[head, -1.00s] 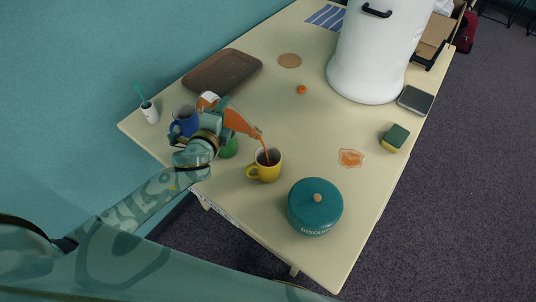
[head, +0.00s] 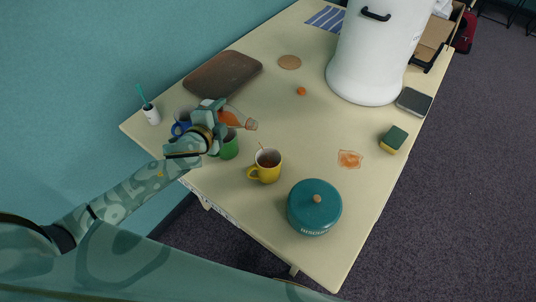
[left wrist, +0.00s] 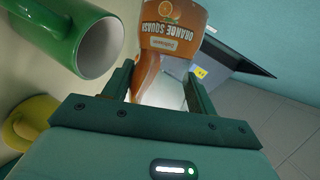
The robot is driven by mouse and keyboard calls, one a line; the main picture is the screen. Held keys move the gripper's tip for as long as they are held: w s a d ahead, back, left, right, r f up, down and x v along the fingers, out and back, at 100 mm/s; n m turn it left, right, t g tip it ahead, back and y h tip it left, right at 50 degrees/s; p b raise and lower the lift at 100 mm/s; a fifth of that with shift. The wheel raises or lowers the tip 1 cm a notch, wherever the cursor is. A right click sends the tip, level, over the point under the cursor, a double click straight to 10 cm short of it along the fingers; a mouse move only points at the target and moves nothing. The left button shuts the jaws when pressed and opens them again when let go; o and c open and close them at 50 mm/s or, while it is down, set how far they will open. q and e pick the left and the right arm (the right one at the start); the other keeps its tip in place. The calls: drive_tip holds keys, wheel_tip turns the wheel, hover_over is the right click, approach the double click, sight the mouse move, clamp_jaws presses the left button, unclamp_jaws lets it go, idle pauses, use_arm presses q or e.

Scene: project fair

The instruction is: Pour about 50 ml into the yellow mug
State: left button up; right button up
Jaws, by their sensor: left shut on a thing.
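The yellow mug (head: 266,173) stands upright on the table, with dark contents inside. A thin line shows at its rim; I cannot tell what it is. My left gripper (head: 216,112) is shut on the orange squash bottle (head: 233,116), up and left of the mug in the head view. The bottle is tilted, its neck pointing right towards the mug but apart from it, and no stream shows from it. In the left wrist view the bottle's label (left wrist: 172,42) is upside down between the fingers (left wrist: 160,85), and part of the yellow mug (left wrist: 30,118) shows at the left edge. My right gripper is not in view.
A green mug (head: 229,148) stands just below the bottle, and a blue mug (head: 180,128) is partly hidden behind my gripper. A teal biscuit tin (head: 314,210) stands right of the yellow mug.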

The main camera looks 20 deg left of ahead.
sight(230, 112)
use_arm(q)
drive_tip(key=shift+d+r+p, duration=0.1)
drive_tip(key=shift+r+p, duration=0.1)
drive_tip(key=shift+p, duration=0.3)
drive_tip(key=shift+n, duration=0.3)
idle(1.2)
